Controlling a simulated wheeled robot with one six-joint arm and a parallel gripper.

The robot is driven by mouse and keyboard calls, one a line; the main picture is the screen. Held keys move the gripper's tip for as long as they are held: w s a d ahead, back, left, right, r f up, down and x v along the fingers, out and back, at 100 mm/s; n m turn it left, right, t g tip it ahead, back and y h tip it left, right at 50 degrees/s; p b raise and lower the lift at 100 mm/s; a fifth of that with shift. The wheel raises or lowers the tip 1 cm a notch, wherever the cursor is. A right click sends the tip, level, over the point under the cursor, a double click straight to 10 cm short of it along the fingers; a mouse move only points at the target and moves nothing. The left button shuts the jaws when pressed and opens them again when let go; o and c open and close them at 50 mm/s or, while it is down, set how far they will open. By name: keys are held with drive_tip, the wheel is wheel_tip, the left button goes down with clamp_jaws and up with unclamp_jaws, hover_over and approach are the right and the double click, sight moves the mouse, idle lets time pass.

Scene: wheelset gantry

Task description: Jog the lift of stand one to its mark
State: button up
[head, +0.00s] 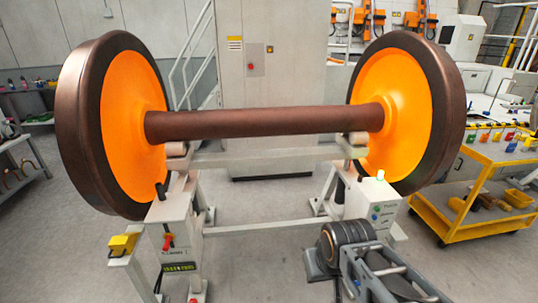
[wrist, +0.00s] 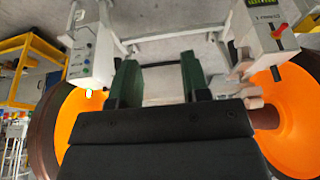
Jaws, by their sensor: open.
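The left stand (head: 177,225) has a small label that seems to carry a 1, a red lever (head: 168,241) and a display with green characters (head: 179,267). A yellow box (head: 123,243) sits on its left side. In the wrist view, which looks upside down, this stand (wrist: 262,42) is at the upper right with its red lever (wrist: 279,29). A lift mark cannot be made out. My gripper (wrist: 160,75) is open and empty, its two green fingers apart. It is away from the lever, between the two stands in that view. My fingertips are not visible in the head view.
An orange wheelset (head: 270,122) rests across the stands. The right stand (head: 372,208) has coloured buttons. A yellow cart (head: 480,190) with bins is at the right. A grey cabinet (head: 270,90) stands behind. Grey floor is open at the lower left.

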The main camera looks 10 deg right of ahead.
clamp_jaws()
idle(1.5)
